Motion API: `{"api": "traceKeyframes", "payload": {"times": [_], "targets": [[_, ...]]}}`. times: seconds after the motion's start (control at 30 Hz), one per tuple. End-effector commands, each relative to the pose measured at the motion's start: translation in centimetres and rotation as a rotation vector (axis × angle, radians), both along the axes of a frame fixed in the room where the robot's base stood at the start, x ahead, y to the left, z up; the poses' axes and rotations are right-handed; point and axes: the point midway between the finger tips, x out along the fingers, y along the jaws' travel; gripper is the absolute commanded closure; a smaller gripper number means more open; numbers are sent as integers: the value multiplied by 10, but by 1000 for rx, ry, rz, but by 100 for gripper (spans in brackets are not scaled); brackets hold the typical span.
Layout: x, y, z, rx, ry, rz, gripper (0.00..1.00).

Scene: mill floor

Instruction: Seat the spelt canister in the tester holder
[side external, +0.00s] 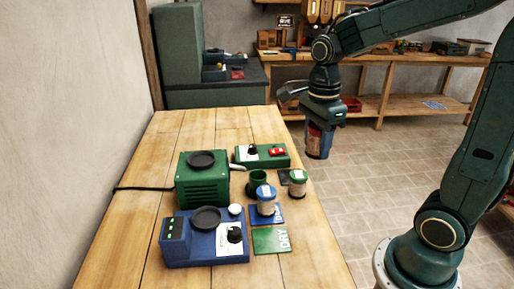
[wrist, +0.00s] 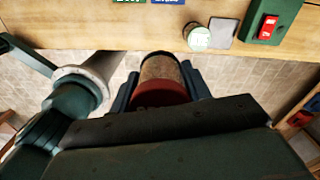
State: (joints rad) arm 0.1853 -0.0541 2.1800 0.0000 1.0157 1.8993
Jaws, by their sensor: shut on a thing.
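My gripper (side external: 319,140) is shut on a red-lidded canister (wrist: 161,78) with brown contents. It holds the canister off the right edge of the table, above the floor. I cannot read a label on it, so I cannot tell whether it is the spelt canister. An open green cup-shaped holder (side external: 258,181) stands on the table, apart from my gripper. A blue-lidded canister (side external: 266,203) stands on a blue mat (side external: 270,216). A green-lidded canister (side external: 298,185) stands near the table's right edge; its lid also shows in the wrist view (wrist: 198,38).
A green box (side external: 202,180) and a blue machine (side external: 205,250), both with black round tops, stand left. A green unit with a red switch (side external: 262,156) is behind the holder. A green mat marked DRY (side external: 270,240) lies in front. The table's far end is clear.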

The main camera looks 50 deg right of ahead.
Motion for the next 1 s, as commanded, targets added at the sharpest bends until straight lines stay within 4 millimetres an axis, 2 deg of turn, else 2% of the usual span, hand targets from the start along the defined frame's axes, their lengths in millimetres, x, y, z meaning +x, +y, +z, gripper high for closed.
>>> {"api": "traceKeyframes", "payload": {"times": [0.3, 0.47, 0.77, 1.0], "targets": [[1, 1, 0, 0, -1, 2, 81], [10, 5, -2, 0, 0, 17, 81], [54, 32, -12, 1, 1, 98, 81], [101, 74, -30, 0, 2, 191, 81]]}}
